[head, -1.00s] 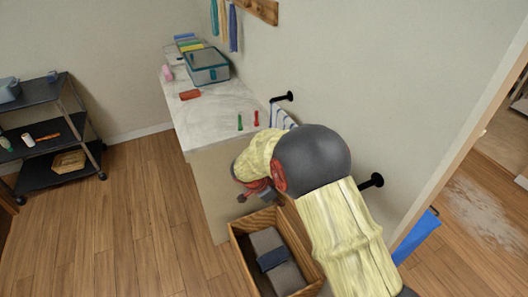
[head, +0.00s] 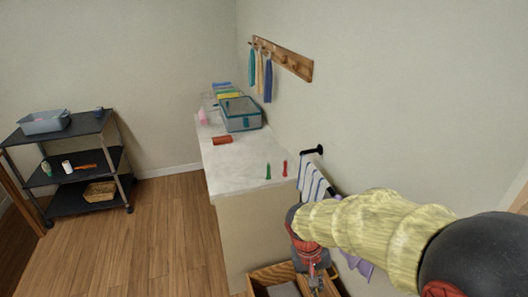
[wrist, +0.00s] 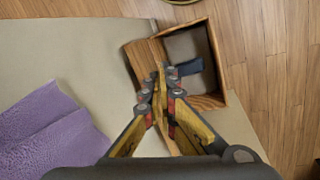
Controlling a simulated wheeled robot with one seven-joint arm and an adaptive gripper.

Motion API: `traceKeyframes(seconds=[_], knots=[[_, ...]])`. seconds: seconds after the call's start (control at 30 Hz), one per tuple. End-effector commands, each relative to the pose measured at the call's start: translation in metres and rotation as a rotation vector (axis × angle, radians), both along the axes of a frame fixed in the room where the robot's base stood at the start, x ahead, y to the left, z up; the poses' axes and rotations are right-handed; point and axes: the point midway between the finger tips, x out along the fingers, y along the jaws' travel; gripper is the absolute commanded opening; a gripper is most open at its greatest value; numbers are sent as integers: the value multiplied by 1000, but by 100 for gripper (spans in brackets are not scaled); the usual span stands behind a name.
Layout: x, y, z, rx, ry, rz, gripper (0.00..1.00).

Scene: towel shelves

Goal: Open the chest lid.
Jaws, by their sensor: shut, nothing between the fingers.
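The wooden chest (head: 262,273) stands at the bottom edge of the head view, partly cut off and partly behind my gripper. In the wrist view the chest (wrist: 219,62) is open at the top, with a grey folded cloth (wrist: 183,48) and a dark blue piece (wrist: 188,68) inside. A wooden panel (wrist: 139,54) along its left side may be the lid; I cannot tell its exact angle. My gripper (wrist: 163,72) is shut and empty, its tips in front of that panel in the wrist view. In the head view my gripper (head: 316,282) points down over the chest; contact is unclear.
A counter (head: 235,168) stands beyond the chest, with a teal-edged bin (head: 241,116) on it. A black cart (head: 83,168) is far left; floor between is clear.

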Motion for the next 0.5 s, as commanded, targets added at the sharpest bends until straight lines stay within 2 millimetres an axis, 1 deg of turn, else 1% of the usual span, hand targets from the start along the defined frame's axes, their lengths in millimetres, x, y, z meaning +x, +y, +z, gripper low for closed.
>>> traceKeyframes(seconds=[0.03,0.2,0.37,0.5], knots=[[-13,-3,21,31,-13,35,0],[-55,-8,70,120,-66,140,0],[-90,-13,109,184,-160,177,0],[-117,-18,140,223,-270,142,0]])
